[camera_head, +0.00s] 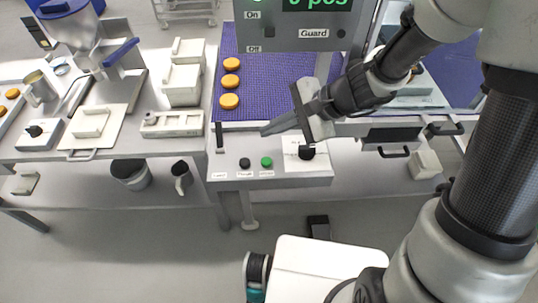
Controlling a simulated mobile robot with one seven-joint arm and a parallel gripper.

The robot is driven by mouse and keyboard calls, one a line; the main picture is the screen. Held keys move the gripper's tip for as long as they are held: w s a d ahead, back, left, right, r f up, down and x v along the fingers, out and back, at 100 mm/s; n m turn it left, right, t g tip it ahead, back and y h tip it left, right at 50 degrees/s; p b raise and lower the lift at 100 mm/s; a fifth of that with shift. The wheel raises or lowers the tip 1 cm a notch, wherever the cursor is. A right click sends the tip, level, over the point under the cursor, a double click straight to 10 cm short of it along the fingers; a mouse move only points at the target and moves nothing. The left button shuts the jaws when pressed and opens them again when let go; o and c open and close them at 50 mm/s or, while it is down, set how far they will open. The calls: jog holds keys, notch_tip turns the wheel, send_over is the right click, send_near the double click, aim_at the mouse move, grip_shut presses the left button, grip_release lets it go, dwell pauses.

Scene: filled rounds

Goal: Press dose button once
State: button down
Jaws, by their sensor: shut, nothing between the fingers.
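The control panel (290,181) is a pale box at the front edge of the belt table. On it are a green button (266,162) and a black button (245,162), side by side. Small labels sit below them, too small to read surely, so I cannot tell which is the dose button. My gripper (265,131) is shut and empty. Its fingertips point left, above and behind the green button, apart from both buttons.
A black knob (306,153) is right of the buttons, and a black lever (219,137) stands to their left. Several orange rounds (231,81) lie on the purple belt (265,75). A grey display box (290,35) with green text, partly cut off, is above. A hopper machine (85,40) stands left.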

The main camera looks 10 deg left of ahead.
jog(key=shift+f, duration=0.1)
jog(key=b, duration=0.6)
send_over(271, 161)
notch_tip(271, 161, down, 8)
jog(key=shift+r, duration=0.2)
jog(key=shift+f+b, duration=0.5)
jog(key=shift+b, duration=0.2)
jog(key=shift+f, duration=0.1)
dwell(1.0)
jog(key=shift+f+b, duration=0.35)
jog(key=shift+b, duration=0.25)
jog(key=shift+f+b, duration=0.55)
jog(key=shift+b, duration=0.05)
dwell(0.5)
jog(key=shift+r, duration=0.15)
jog(key=shift+r+p, duration=0.7)
jog(key=shift+r, duration=0.15)
